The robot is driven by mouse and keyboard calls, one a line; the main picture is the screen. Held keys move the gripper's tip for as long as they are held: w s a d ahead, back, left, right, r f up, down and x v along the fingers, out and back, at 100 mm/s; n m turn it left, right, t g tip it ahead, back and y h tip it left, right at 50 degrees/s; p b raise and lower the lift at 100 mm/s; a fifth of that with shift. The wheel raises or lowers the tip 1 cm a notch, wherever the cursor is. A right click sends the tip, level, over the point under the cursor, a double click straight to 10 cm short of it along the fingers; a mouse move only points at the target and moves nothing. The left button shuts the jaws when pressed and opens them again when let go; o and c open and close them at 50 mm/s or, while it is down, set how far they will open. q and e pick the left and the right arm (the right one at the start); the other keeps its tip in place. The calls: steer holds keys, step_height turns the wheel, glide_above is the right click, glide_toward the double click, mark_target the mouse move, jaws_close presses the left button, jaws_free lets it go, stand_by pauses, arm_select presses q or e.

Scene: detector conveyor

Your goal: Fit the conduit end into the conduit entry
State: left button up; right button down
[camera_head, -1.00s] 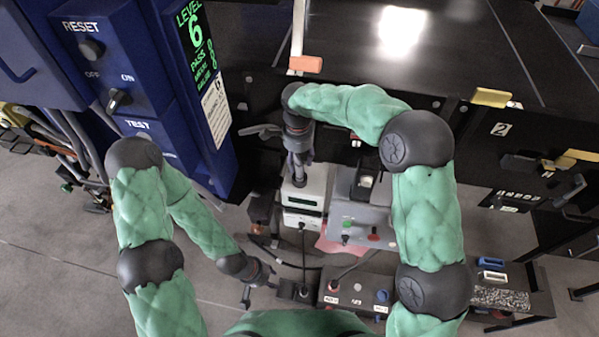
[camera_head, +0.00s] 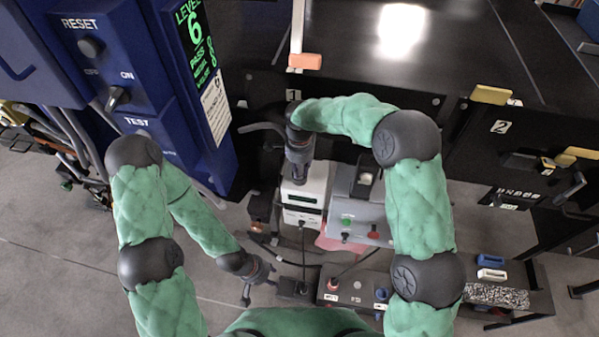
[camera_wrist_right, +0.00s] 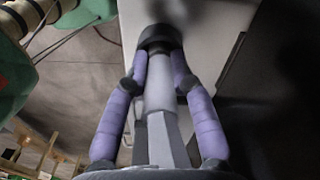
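My right gripper (camera_head: 299,178) points down at the top of a white box with a small dark display (camera_head: 317,187). In the right wrist view its two purple fingers (camera_wrist_right: 160,52) close on a pale grey cylinder with a dark collar, which looks like the conduit end (camera_wrist_right: 158,85). Beyond the collar is a pale surface; I cannot tell whether they touch. A dark bent tube (camera_head: 262,127) shows left of the gripper, partly hidden. No conduit entry can be made out. My left gripper (camera_head: 259,285) is open and empty, low near the floor-side gear.
A grey box with green and red buttons (camera_head: 358,231) stands right beside the white box. A low control box (camera_head: 345,290) with cables stands in front. A blue cabinet (camera_head: 120,60) rises at the left and a black conveyor (camera_head: 430,50) lies behind.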

stand_by(0.3)
steer(key=shift+w+r, duration=0.1)
steer(key=shift+r, duration=0.75)
steer(key=s+d+r, duration=0.2)
steer(key=s+r, duration=0.3)
steer(key=s, duration=0.1)
steer(key=s+d+r, duration=0.2)
steer(key=s+r, duration=0.4)
steer(key=s, duration=0.1)
steer(key=shift+s+d+r, duration=0.15)
steer(key=shift+s+d, duration=0.1)
